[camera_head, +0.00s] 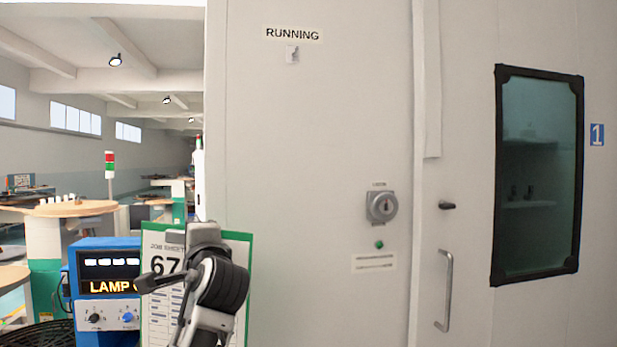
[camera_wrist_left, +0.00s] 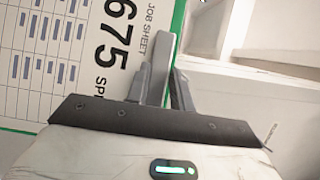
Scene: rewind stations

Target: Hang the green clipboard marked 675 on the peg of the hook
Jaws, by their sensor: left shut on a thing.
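The green clipboard (camera_head: 245,255) is upright at the lower left of the head view, with a white job sheet on it. My arm covers part of its number, leaving "67" showing; the left wrist view shows "675" on the sheet (camera_wrist_left: 100,60). My left gripper (camera_head: 203,238) is shut on the clipboard at its top edge; its fingers (camera_wrist_left: 168,85) show beside the sheet in the left wrist view. The small hook (camera_head: 292,54) is on the pale cabinet wall under the "RUNNING" label, above and right of the clipboard. Its peg is small and hard to make out. My right gripper is not in view.
A blue lamp box (camera_head: 105,262) with knobs is left of the clipboard. The cabinet face (camera_head: 310,170) between clipboard and hook is clear. A key switch (camera_head: 382,207), a door handle (camera_head: 445,290) and a dark window (camera_head: 536,175) are further right.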

